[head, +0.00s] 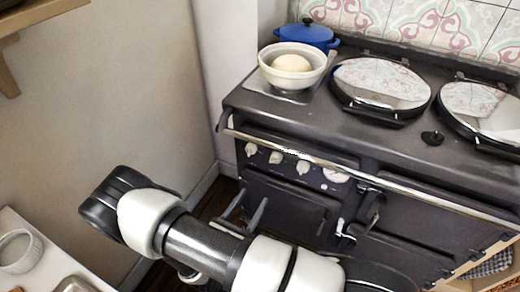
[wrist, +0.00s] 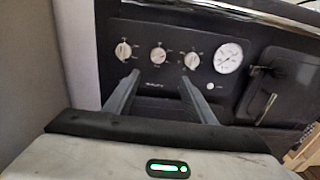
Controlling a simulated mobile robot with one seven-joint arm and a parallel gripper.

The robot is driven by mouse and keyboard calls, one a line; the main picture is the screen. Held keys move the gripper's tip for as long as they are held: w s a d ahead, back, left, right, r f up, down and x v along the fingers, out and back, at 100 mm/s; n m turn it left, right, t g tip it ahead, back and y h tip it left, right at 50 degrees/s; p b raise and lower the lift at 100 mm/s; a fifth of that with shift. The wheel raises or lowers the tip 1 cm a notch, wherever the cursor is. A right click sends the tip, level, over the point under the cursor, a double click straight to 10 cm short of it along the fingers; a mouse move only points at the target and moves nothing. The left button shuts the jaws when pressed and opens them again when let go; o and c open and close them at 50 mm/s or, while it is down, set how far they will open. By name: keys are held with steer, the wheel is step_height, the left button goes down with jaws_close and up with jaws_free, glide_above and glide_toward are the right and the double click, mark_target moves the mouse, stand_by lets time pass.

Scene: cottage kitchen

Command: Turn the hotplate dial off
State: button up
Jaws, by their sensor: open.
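Three cream dials sit in a row on the dark front panel of the range cooker: a left dial (head: 251,149), a middle dial (head: 276,157) and a right dial (head: 303,167). In the wrist view the left dial (wrist: 123,51), middle dial (wrist: 158,55) and right dial (wrist: 192,61) all show unobstructed. I cannot read their markings or tell which one is the hotplate dial. My gripper (head: 254,198) is open and empty, low in front of the panel. In the wrist view its fingertips (wrist: 159,78) straddle the line below the middle dial, apart from it.
A round white gauge (wrist: 228,58) is right of the dials. A chrome rail (head: 300,154) runs above them. The hob holds a white bowl (head: 277,75), a blue pot (head: 307,36) and shiny round lids (head: 382,82). A wall is left; a counter (head: 50,265) is lower left.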

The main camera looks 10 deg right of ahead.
mark_target(276, 159)
steer(key=b+x, duration=0.1)
steer(key=x, duration=1.6)
steer(key=shift+w+a+f, duration=0.2)
steer(key=shift+w, duration=0.1)
steer(key=c, duration=1)
